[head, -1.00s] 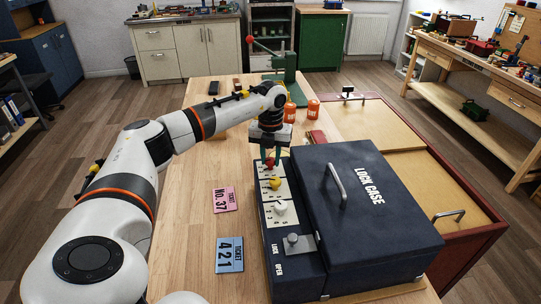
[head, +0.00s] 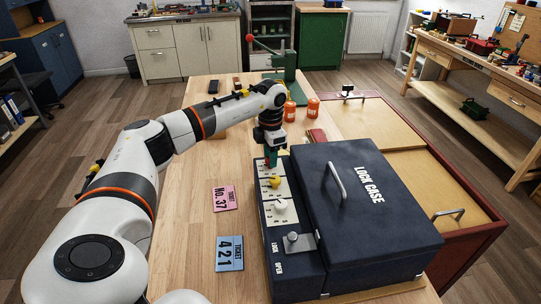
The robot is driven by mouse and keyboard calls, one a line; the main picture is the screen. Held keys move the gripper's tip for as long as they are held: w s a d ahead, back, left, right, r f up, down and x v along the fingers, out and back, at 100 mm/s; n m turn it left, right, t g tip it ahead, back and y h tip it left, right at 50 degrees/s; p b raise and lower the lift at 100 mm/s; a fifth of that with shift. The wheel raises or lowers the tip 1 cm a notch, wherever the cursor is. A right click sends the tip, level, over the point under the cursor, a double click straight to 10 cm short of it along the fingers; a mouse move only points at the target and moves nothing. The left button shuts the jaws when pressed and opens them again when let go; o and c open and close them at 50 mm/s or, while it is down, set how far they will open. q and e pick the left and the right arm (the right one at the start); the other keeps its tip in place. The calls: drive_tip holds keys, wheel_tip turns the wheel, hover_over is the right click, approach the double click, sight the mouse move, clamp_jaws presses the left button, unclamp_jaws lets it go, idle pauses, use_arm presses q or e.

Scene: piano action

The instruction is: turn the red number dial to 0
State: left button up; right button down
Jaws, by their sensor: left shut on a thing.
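The dark blue lock case (head: 375,225) stands on the wooden table with its lid down. A white dial panel (head: 267,210) runs along its left side. The red dial is at the panel's far end and is mostly hidden by my left gripper (head: 271,162), which points down and is shut on it. Its number setting cannot be read. My right gripper is out of view.
A pink ticket (head: 224,199) and a blue ticket (head: 230,254) lie left of the case. A grey lock lever (head: 293,240) is at the panel's near end. Orange jars (head: 290,111) and a green press (head: 285,65) stand behind. The table's left part is clear.

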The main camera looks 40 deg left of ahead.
use_arm(q)
drive_tip(key=m, duration=0.6)
drive_tip(key=shift+r, duration=0.1)
drive_tip(key=m, duration=0.5)
drive_tip(key=shift+a+m+b, duration=0.1)
drive_tip(key=shift+m+b, duration=0.25)
drive_tip(key=shift+m, duration=0.05)
drive_tip(key=o, duration=1)
drive_tip(key=shift+c, duration=0.2)
wheel_tip(320, 180, up, 12)
drive_tip(key=b, duration=0.2)
